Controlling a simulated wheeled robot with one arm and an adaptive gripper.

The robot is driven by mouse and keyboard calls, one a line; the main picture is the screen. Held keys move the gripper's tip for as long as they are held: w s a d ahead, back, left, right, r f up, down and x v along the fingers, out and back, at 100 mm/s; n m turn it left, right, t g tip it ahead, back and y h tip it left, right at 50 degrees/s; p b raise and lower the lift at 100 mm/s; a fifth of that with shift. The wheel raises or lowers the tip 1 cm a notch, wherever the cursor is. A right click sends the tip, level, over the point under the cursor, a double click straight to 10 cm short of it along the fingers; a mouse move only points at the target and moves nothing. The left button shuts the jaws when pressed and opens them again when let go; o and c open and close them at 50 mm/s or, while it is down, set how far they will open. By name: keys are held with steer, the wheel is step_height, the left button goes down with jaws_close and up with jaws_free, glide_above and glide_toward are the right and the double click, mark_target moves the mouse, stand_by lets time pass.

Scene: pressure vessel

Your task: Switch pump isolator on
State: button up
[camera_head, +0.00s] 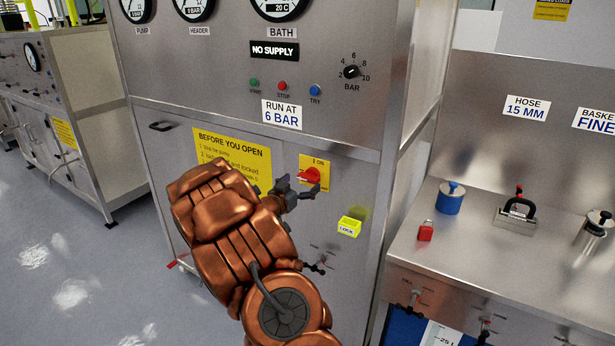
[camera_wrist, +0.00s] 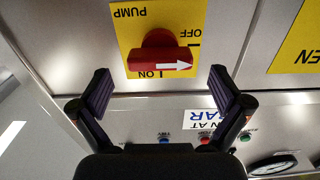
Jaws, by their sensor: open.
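The pump isolator is a red rotary handle (camera_head: 309,175) on a yellow plate on the steel cabinet front. In the wrist view, which is upside down, the red handle (camera_wrist: 150,62) lies across the yellow plate (camera_wrist: 130,20). Its white arrow points to the picture's right, the side where OFF is printed; ON is printed below the handle. My gripper (camera_head: 297,188) is open and empty just in front of the isolator. In the wrist view my gripper's fingers (camera_wrist: 160,88) stand apart, one to each side below the handle, with no contact visible.
A yellow lock box (camera_head: 349,227) sits right of the isolator on the cabinet. A NO SUPPLY sign (camera_head: 275,50) and a pressure knob (camera_head: 351,72) are above. The bench at right holds a red padlock (camera_head: 425,231) and a blue weight (camera_head: 450,198). Floor at left is clear.

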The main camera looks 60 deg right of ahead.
mark_target(306, 180)
steer(key=shift+w+d+p, duration=0.1)
steer(key=shift+d+p, duration=0.4)
steer(key=shift+d, duration=1.25)
steer(key=c, duration=1.2)
